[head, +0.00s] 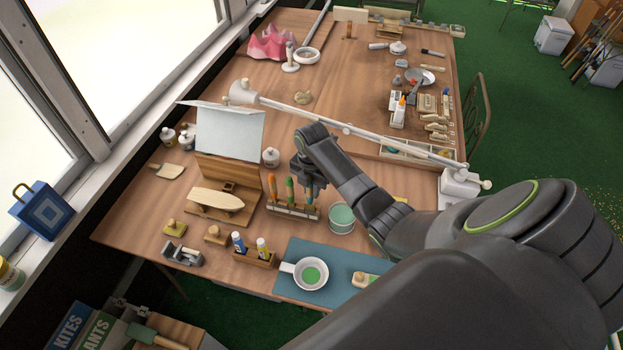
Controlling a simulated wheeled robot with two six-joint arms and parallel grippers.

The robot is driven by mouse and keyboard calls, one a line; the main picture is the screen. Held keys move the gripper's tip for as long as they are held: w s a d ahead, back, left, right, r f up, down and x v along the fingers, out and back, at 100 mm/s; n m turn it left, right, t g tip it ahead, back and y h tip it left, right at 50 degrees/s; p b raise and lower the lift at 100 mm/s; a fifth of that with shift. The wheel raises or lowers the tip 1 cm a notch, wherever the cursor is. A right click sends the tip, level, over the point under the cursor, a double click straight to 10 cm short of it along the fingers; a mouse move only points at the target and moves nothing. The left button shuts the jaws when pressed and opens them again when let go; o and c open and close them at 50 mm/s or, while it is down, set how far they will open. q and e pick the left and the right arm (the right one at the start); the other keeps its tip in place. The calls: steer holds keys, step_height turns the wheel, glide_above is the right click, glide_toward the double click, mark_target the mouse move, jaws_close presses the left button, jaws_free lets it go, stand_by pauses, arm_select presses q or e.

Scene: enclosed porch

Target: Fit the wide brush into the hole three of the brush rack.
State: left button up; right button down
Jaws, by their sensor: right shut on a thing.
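The brush rack (283,212) is a low wooden rack near the front middle of the table. An orange-handled brush (272,186) and a green-handled brush (290,190) stand upright in its left part. My right gripper (309,193) is over the rack's right part, pointing down and shut on a brush that I take to be the wide brush. Only a little orange (310,210) of it shows below the fingers; the gripper hides the rest. I cannot tell whether its lower end is in a hole. My left gripper is out of view.
A green-topped tin (342,217) stands close to the rack's right side. A white pan (311,273) sits on the blue mat (340,263) in front. A white lamp arm (349,129) crosses behind.

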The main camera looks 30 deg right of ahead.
steer(key=shift+f+b, duration=0.4)
steer(key=shift+f, duration=0.25)
steer(key=c, duration=0.6)
jaws_free()
steer(key=shift+r, duration=0.15)
steer(key=shift+r+p, duration=3.4)
steer(key=shift+p, duration=0.3)
